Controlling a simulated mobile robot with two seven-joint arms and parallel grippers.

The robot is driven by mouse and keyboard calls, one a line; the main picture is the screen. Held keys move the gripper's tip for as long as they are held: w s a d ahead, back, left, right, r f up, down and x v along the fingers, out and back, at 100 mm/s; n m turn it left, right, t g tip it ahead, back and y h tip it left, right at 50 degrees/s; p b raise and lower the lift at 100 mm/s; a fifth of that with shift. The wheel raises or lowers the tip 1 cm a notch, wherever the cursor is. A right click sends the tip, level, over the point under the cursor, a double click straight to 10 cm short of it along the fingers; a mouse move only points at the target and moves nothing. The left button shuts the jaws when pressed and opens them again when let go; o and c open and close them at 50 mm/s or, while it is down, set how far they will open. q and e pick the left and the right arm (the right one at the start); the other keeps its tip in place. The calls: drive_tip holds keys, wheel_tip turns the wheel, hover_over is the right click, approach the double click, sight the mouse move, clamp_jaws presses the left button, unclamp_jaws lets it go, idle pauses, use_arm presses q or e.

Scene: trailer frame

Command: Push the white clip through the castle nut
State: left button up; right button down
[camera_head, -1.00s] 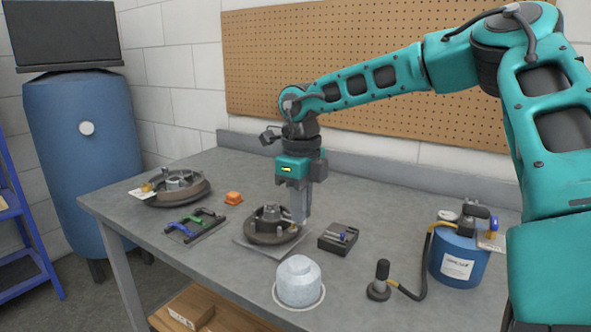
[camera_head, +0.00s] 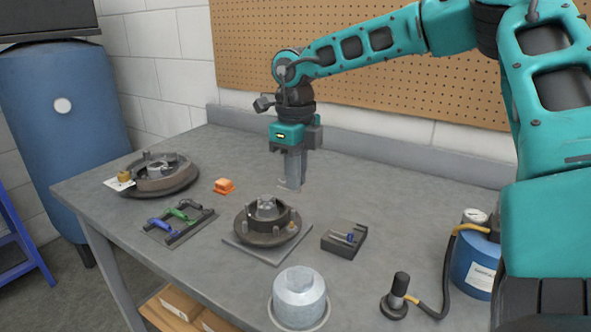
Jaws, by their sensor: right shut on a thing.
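A dark round wheel hub (camera_head: 250,238) sits on a flat grey plate (camera_head: 236,246) in the middle of the bench. A grey nut-like piece (camera_head: 267,205) stands at its centre; its slots are too small to make out. My right gripper (camera_head: 290,186) points down behind the hub and a little to its right, apart from it. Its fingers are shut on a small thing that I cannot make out. I cannot pick out the white clip anywhere. My left gripper is not in view.
A dark tray (camera_head: 335,250) with a blue-tipped item lies right of the hub. A grey domed cap (camera_head: 299,297) stands in front. A tool rack (camera_head: 163,240), an orange block (camera_head: 224,186) and another hub (camera_head: 183,184) are left. A blue tank (camera_head: 470,272) stands right.

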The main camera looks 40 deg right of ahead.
sight(295, 193)
drive_tip(key=shift+f+b, duration=0.3)
drive_tip(key=shift+f, duration=0.35)
wheel_tip(295, 193, down, 2)
drive_tip(key=shift+f+b, duration=0.15)
drive_tip(key=shift+b, duration=0.45)
drive_tip(key=shift+f+b, duration=0.4)
drive_tip(key=shift+f, duration=0.05)
drive_tip(key=shift+w+f, duration=0.15)
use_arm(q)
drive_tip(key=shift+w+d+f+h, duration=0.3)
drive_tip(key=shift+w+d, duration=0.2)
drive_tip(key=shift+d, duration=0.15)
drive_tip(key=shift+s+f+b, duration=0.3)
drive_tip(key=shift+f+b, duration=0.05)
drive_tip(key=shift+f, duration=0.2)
use_arm(e)
drive_tip(key=shift+w+a, duration=0.1)
